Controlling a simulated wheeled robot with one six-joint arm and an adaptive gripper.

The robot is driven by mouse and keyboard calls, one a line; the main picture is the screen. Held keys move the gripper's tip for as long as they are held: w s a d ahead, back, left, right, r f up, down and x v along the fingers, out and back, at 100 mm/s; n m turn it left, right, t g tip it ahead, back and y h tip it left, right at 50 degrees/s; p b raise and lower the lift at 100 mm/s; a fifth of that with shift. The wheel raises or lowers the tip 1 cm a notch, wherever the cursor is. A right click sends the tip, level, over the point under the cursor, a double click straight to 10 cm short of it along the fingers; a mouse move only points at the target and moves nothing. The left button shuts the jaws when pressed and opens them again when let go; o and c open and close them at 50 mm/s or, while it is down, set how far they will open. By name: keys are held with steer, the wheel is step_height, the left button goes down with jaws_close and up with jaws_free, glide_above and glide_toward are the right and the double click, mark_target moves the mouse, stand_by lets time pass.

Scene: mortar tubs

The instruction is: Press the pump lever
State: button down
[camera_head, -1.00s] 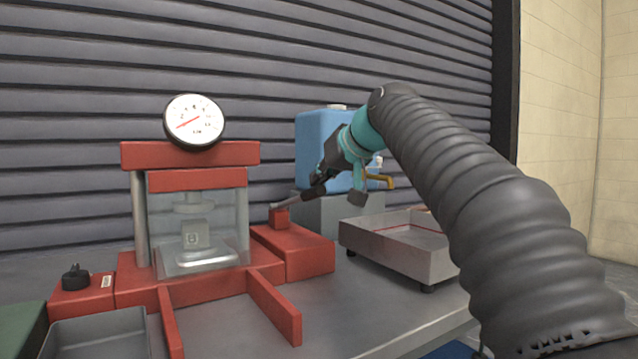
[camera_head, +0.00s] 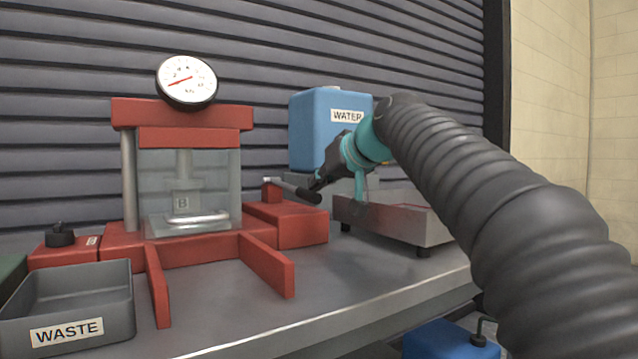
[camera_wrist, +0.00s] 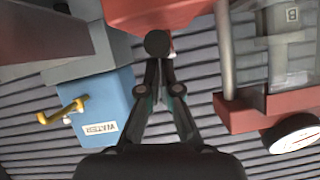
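The pump lever (camera_head: 297,189) is a metal bar with a black grip on the red pump block (camera_head: 290,222), right of the red press. It slopes down to the right. My gripper (camera_head: 317,183) is at the outer end of the black grip, coming from above right. In the wrist view the lever's round black end (camera_wrist: 157,42) lies right at my fingertips (camera_wrist: 158,63). The fingers are drawn together and look shut, with the knob in front of them rather than clearly between them. Whether they touch it is hard to tell.
The press (camera_head: 182,112) has a gauge (camera_head: 187,80) on top and a block marked B (camera_head: 183,202) behind its clear shield. A blue water container (camera_head: 315,125) and a metal tray (camera_head: 390,222) stand behind and right. A waste tray (camera_head: 68,300) is front left.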

steer(key=shift+w+f, duration=0.1)
steer(key=shift+f, duration=1)
step_height(320, 180, up, 6)
steer(key=p, duration=0.4)
steer(key=s+d+r+b, duration=0.1)
steer(key=s+d, duration=0.5)
steer(key=s, duration=0.2)
steer(key=shift+d+r, duration=0.2)
steer(key=shift+d, duration=0.2)
